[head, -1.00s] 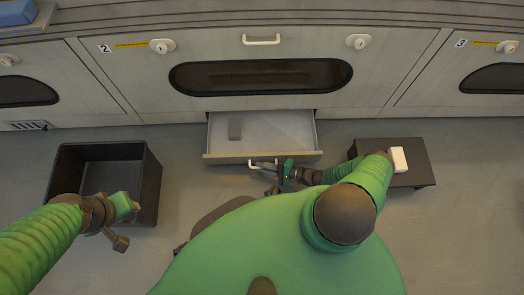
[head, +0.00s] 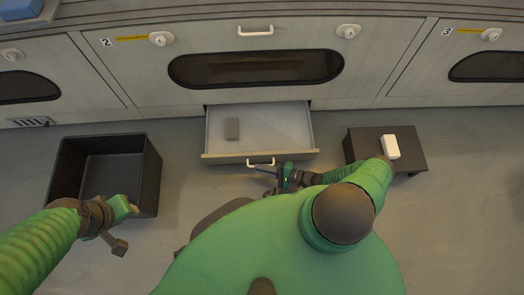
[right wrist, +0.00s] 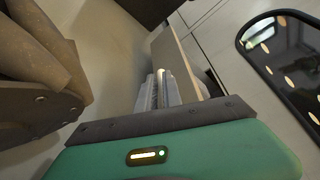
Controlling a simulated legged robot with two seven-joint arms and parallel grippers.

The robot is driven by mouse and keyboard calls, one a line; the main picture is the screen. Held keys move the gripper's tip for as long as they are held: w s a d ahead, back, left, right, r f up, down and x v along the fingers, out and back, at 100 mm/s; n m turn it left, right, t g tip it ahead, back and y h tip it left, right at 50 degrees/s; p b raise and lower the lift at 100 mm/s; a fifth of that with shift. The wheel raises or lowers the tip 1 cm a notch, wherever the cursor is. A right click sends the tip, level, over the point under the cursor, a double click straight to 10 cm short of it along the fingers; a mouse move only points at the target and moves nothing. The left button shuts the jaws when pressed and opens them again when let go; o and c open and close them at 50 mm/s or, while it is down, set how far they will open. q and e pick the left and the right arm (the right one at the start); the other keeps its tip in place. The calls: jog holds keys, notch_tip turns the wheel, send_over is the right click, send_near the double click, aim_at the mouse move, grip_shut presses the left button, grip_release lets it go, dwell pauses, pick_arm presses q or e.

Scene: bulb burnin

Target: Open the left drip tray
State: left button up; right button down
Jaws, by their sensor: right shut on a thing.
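The drip tray (head: 270,125) is a shallow pale drawer pulled out beneath the middle cabinet, number 2. Its front carries a white handle (head: 260,162). A small grey block (head: 232,129) lies inside, toward the left. My right gripper (head: 265,171) is at the handle, shut on it; the wrist partly blocks the view. In the right wrist view, the fingers (right wrist: 159,92) are close together against the tray front (right wrist: 172,58).
The open black bin (head: 70,165) stands on the floor at left. A low dark stand (head: 408,158) with a white box (head: 391,143) is at right, near my right arm. The cabinet door (head: 130,75) above is closed. Floor shows between bin and tray.

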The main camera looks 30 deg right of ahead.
jog(key=shift+s+a+f+g, duration=0.15)
jog(key=shift+s+a+f, duration=0.25)
jog(key=shift+a, duration=0.2)
jog(key=shift+s+a+f+g, duration=0.15)
jog(key=shift+s+a+f, duration=0.15)
jog(key=shift+a, duration=0.3)
jog(key=c, duration=1.8)
grip_release()
jog(key=shift+s+d+r, duration=0.1)
jog(key=shift+d, duration=0.05)
jog(key=p+v, duration=0.1)
jog(key=v, duration=0.4)
jog(key=w+d+p+v, duration=0.1)
jog(key=v, duration=0.5)
jog(key=p+v, duration=0.2)
jog(key=v, duration=0.4)
jog(key=shift+w+d+r, duration=0.15)
jog(key=shift+w+d, duration=0.05)
jog(key=shift+d, duration=0.05)
